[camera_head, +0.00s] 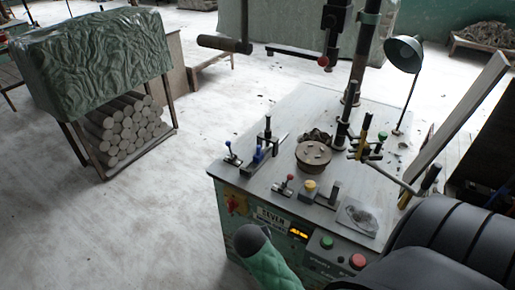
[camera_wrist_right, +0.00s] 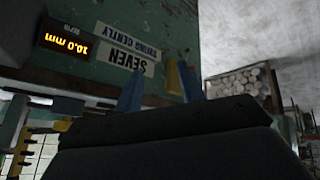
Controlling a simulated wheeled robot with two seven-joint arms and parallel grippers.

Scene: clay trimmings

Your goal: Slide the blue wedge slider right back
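A small blue block (camera_head: 258,156), which looks like the wedge slider, sits on the left part of the grey machine top (camera_head: 290,122), beside an upright dark-handled lever (camera_head: 268,128). It is small here, so its exact position along its track cannot be told. My right gripper (camera_wrist_right: 160,88) shows two blue fingers apart with nothing between them, in front of the green front panel. The head view shows neither gripper clearly, and my left gripper is not in view. The right wrist view does not show the slider.
The front has a lit display (camera_wrist_right: 67,45), a green button (camera_head: 327,242) and a red button (camera_head: 357,261). Open floor lies left.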

